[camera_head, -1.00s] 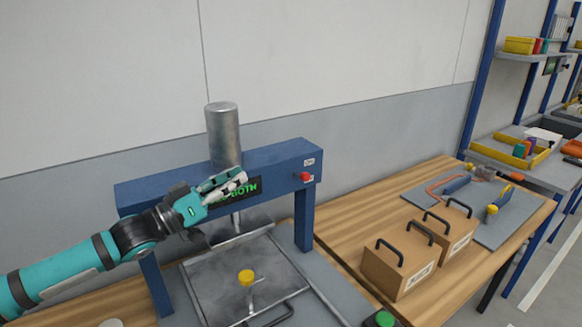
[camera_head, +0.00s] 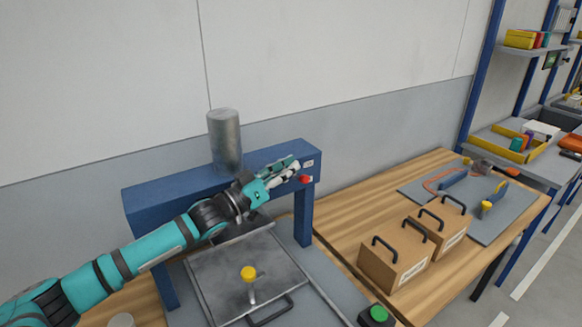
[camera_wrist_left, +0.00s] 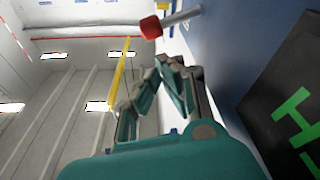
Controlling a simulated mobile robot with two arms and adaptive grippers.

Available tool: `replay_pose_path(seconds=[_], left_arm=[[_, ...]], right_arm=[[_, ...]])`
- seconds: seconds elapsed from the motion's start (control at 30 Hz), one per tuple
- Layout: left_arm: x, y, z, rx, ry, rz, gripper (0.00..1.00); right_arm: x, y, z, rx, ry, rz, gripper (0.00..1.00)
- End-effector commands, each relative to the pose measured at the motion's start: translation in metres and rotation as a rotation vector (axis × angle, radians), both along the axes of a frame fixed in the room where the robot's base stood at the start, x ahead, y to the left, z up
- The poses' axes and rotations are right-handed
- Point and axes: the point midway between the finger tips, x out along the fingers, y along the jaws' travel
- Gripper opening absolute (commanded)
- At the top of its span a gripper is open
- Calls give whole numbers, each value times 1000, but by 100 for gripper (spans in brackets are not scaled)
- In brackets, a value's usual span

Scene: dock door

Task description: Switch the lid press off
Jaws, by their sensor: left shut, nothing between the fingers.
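The lid press (camera_head: 170,201) is a blue frame with a grey metal cylinder on top, standing on the wooden bench. A red switch (camera_head: 305,179) sits on the right end of its crossbar. In the left wrist view the red-tipped switch lever (camera_wrist_left: 151,27) sticks out from the blue face. My left gripper (camera_head: 296,169) is shut and empty, in front of the crossbar, with its fingertips close beside the red switch. In the left wrist view the fingertips (camera_wrist_left: 172,64) are just below the lever; I cannot tell whether they touch it. The right gripper is not seen.
A green button (camera_head: 378,314) is at the front. Two brown boxes with black handles (camera_head: 395,262) stand to the right. A grey mat with tools (camera_head: 467,205) lies farther right.

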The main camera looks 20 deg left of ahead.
Motion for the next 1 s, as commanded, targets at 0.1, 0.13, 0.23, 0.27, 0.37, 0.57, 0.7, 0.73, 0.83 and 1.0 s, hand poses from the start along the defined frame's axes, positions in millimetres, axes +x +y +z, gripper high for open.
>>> replay_pose_path(seconds=[0.1,0.13,0.23,0.27,0.37,0.57,0.7,0.73,0.83,1.0], left_arm=[[1,-4,-7,-2,1,1,0],[2,-4,-8,-2,1,1,0],[2,-5,-9,0,0,1,0],[2,-5,-10,0,0,1,0],[2,-5,-10,0,0,1,0],[1,-5,-10,2,-2,1,0],[1,-6,-12,23,-17,1,0],[1,-6,-12,29,-22,1,0],[0,-7,-12,42,-33,1,0],[-1,-8,-13,61,-49,1,0]], right_arm=[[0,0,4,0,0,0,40],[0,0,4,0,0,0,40],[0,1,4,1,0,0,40],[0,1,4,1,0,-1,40],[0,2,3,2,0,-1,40],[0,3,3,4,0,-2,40],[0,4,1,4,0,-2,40],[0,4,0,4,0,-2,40],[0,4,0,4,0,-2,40],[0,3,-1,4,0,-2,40]])
